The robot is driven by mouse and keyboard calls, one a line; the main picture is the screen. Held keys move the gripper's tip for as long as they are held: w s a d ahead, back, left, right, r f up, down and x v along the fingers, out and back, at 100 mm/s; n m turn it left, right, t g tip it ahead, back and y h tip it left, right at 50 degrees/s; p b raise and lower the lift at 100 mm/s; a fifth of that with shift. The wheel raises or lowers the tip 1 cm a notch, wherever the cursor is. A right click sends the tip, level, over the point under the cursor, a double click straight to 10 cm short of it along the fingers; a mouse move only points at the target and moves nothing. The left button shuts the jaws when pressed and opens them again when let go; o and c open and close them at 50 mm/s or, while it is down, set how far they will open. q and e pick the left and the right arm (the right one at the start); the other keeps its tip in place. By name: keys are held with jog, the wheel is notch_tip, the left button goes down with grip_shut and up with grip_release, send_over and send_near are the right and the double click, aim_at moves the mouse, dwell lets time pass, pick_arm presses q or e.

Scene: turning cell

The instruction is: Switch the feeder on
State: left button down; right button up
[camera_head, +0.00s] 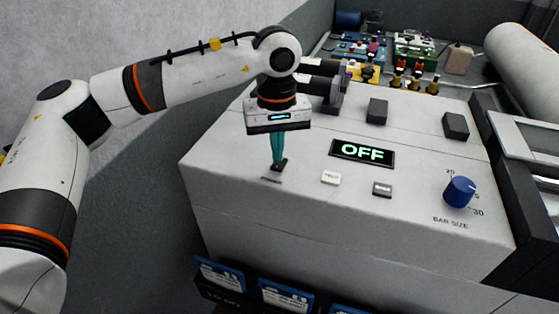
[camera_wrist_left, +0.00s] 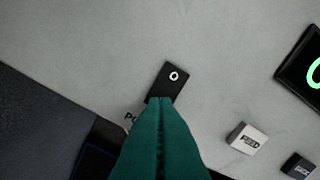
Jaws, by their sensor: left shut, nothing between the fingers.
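The feeder is a pale grey machine (camera_head: 330,210) with a sloped top, and its display (camera_head: 362,153) reads OFF in green. A small black rocker switch (camera_head: 279,166) sits left of the display; in the left wrist view the switch (camera_wrist_left: 170,80) shows a white O at its far end. My left gripper (camera_head: 278,160) points down with its green fingers shut and empty. Its fingertips (camera_wrist_left: 160,100) are at the near end of the switch and cover that part; I cannot tell whether they touch it. My right gripper is not in view.
A white FEED button (camera_head: 331,177) and a dark button (camera_head: 382,189) lie right of the switch. A blue BAR SIZE knob (camera_head: 459,191) stands farther right. Two black blocks (camera_head: 377,111) stand behind the display. Blue-fronted bins (camera_head: 285,298) hang below.

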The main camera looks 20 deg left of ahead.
aim_at(277, 167)
pick_arm(q)
jog(key=shift+f+b, duration=0.85)
jog(key=shift+f, duration=0.1)
dwell(0.6)
jog(key=shift+r, duration=0.15)
jog(key=shift+r+p, duration=1.9)
jog(key=shift+r, duration=1.55)
jog(key=shift+f, duration=0.15)
